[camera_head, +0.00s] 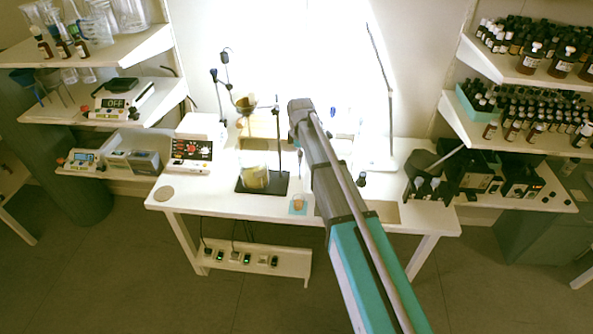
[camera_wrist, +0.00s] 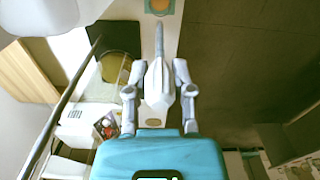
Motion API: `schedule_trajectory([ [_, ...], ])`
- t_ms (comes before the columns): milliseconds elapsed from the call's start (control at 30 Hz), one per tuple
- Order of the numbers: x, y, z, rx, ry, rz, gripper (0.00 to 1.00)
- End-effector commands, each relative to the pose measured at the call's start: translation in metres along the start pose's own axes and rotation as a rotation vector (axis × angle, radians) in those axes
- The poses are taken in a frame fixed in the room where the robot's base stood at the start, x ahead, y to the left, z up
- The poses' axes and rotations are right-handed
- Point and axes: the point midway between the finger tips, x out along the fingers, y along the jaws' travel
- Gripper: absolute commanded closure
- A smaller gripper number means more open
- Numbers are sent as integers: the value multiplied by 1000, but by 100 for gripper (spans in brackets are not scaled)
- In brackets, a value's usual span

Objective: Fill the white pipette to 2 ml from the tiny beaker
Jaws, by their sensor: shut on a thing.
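My gripper (camera_wrist: 158,72) is shut on the white pipette (camera_wrist: 158,84) in the wrist view. The pipette's thin tip points up the picture, toward the tiny beaker (camera_wrist: 159,5), which is cut off at the top edge. A gap shows in the picture between tip and beaker; the height difference is unclear. In the head view the tiny beaker (camera_head: 298,203), with orange contents, sits on a blue square near the table's front edge. My arm hides the gripper and most or all of the pipette there. The fill level in the pipette cannot be read.
A stand on a black base (camera_head: 246,186) holds a funnel (camera_head: 245,103) above a larger beaker (camera_head: 256,177). A device with red markings (camera_head: 191,151) stands left on the white table (camera_head: 224,199). A round disc (camera_head: 164,193) lies at the front left. Bottle shelves (camera_head: 520,75) flank the right.

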Motion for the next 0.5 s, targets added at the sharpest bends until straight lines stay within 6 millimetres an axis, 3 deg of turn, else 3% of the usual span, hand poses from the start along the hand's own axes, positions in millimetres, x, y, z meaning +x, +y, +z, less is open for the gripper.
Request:
schedule_trajectory([
  [200, 29, 0, -3, 234, 0, 1, 80],
  [500, 55, 0, -6, 534, -1, 2, 80],
])
